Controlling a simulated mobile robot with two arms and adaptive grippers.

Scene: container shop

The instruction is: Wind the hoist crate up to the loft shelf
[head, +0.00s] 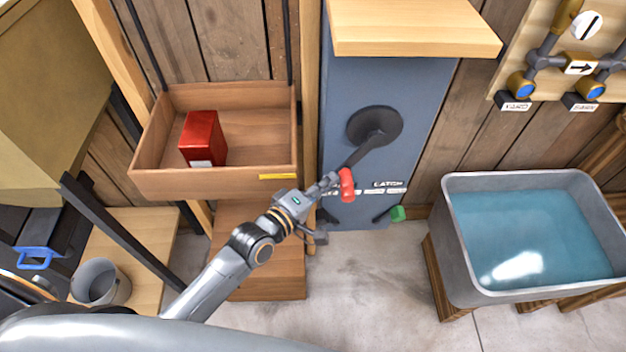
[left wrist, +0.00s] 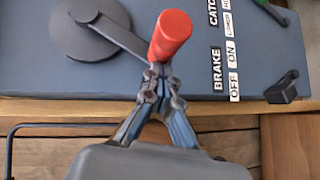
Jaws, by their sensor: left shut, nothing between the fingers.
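The wooden hoist crate (head: 215,183) hangs at the left between dark uprights, with a red box (head: 203,138) inside. To its right, a blue panel (head: 345,85) carries a crank with a dark round hub (head: 375,124), an arm sloping down-left and a red handle (head: 347,185). My left gripper (head: 332,182) is shut and empty, right at the red handle. In the left wrist view its fingertips (left wrist: 157,72) meet just below the handle (left wrist: 171,35); whether they touch it I cannot tell. My right gripper is out of view. I cannot tell which board is the loft shelf.
A green-tipped lever (head: 398,213) sits low on the panel. In the left wrist view, labels for brake and catch lie beside a black lever (left wrist: 283,88). A wooden board (head: 415,30) juts above the crank. A water tub (head: 455,245) stands right, a bucket (head: 100,283) left.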

